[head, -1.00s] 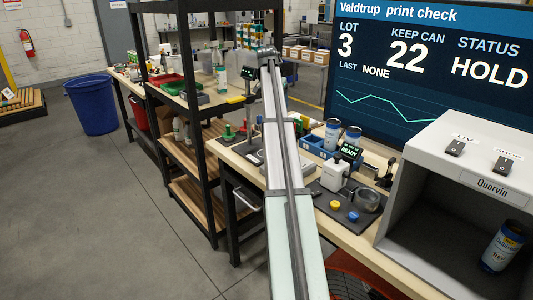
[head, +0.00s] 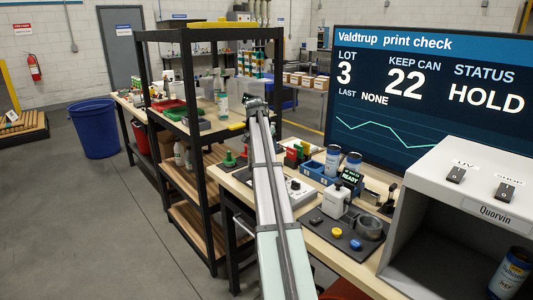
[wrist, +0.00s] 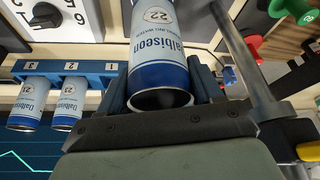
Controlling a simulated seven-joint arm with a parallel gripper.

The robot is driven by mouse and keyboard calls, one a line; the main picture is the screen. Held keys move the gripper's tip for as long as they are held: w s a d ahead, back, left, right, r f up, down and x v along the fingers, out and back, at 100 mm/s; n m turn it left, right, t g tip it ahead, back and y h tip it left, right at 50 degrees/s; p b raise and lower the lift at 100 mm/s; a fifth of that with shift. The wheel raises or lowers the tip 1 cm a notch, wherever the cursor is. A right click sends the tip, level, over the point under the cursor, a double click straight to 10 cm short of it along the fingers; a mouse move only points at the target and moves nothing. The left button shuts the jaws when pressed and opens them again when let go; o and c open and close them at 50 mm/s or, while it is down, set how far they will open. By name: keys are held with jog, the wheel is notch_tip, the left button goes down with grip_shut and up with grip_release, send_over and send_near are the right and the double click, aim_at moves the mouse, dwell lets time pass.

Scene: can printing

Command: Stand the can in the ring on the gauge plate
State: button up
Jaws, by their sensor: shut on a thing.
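My gripper (wrist: 160,85) is shut on a blue and silver can (wrist: 158,50) marked 22, in the wrist view. The can lies between the dark blue fingers, with its dark blue end toward the camera. In the head view my arm hides the gripper and the held can. The gauge plate (head: 325,234) is a dark plate on the bench, right of my arm. Its grey ring (head: 370,228) stands at the plate's right side, apart from my arm, and no can stands in it.
A blue rack (wrist: 92,67) numbered 1 to 3 has cans in slots 2 (wrist: 70,103) and 3 (wrist: 29,103); slot 1 looks empty. A grey booth (head: 440,215) stands right with another can (head: 511,273) inside. A black shelf (head: 205,35) stands left.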

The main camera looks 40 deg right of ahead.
jog(key=shift+f, duration=1.3)
jog(key=o, duration=1.3)
jog(key=v, duration=1.2)
jog(key=shift+r, duration=0.25)
jog(key=shift+d, duration=0.1)
